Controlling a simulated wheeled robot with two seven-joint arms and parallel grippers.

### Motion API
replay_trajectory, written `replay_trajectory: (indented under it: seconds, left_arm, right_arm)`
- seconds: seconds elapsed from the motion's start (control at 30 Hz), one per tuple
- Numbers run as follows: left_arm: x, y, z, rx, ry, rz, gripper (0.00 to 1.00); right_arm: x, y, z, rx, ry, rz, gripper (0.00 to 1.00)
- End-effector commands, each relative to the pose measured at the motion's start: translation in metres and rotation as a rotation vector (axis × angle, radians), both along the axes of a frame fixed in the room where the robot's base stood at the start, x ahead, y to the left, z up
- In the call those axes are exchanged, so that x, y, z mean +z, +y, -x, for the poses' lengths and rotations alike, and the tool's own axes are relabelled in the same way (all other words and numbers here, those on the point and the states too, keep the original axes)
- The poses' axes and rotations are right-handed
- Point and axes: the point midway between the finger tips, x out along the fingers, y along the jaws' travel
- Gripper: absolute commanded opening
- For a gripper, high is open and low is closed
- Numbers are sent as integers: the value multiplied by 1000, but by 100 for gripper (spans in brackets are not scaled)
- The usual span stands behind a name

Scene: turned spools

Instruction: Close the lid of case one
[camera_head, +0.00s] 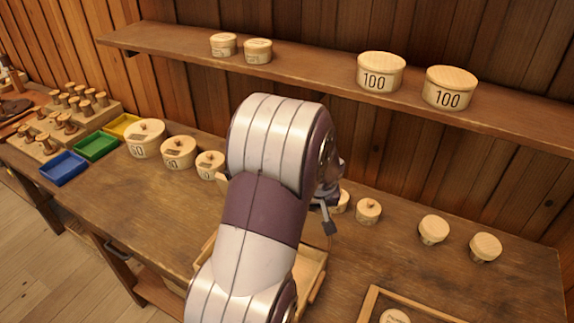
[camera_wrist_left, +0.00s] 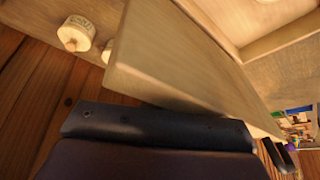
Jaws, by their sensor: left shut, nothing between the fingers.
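A light wooden case (camera_head: 314,268) stands on the bench, mostly hidden behind my left arm in the head view; I cannot read any label on it. In the left wrist view a flat wooden panel (camera_wrist_left: 180,65), seemingly its lid, stands tilted close in front of my left gripper. A pale wooden interior with raised edges (camera_wrist_left: 280,42) shows beyond the panel. My left gripper (camera_head: 329,226) is shut and empty, pointing down near the back of the case. I cannot tell whether it touches the panel. My right gripper is not in view.
A second framed wooden tray (camera_head: 372,300) lies at the front right. Round lidded boxes (camera_head: 146,138) and small knobbed pieces (camera_head: 368,210) line the back of the bench. Blue, green and yellow bins (camera_head: 96,146) are at left. A shelf (camera_head: 310,75) with round boxes hangs above.

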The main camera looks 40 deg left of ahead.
Motion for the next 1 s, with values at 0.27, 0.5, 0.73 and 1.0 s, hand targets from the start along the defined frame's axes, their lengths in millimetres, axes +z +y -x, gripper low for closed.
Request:
replay_trajectory:
  seconds: [0.27, 0.5, 0.73, 1.0]
  left_arm:
    - [-3, -1, 1, 0, 6, 3, 0]
    - [17, 0, 1, 1, 2, 2, 0]
    - [44, 0, 0, 0, -1, -1, 0]
    - [74, 0, 0, 0, -1, -1, 0]
  right_arm:
    - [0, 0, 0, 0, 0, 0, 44]
    - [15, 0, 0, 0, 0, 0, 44]
    - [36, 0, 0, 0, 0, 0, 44]
    - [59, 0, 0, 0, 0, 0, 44]
